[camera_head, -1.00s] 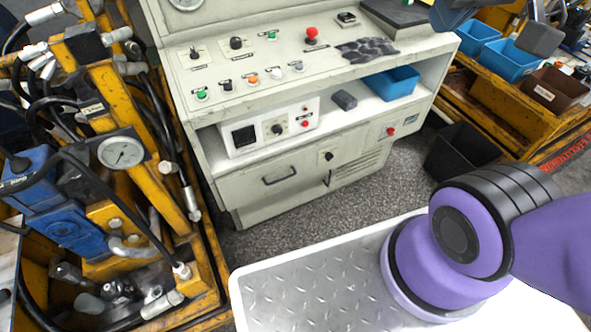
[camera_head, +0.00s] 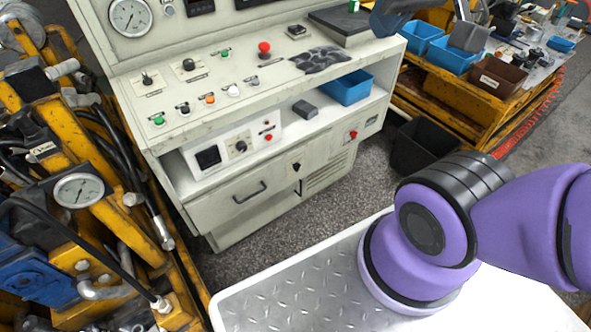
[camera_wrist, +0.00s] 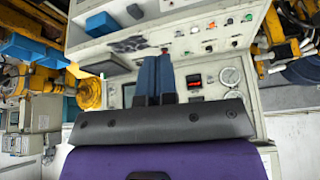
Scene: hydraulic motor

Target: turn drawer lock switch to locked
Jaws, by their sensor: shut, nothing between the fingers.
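The drawer looks closed. The knob is too small to tell which way it points. In the wrist view my gripper (camera_wrist: 154,62) has its two blue fingers together, with nothing held. It is above the console side, apart from the drawer front. The fingertips are not visible in the head view. The switch cannot be made out in the wrist view.
The sloped panel (camera_head: 215,70) carries several buttons and knobs. A yellow hydraulic rig (camera_head: 75,140) stands left, a black bin (camera_head: 425,147) right.

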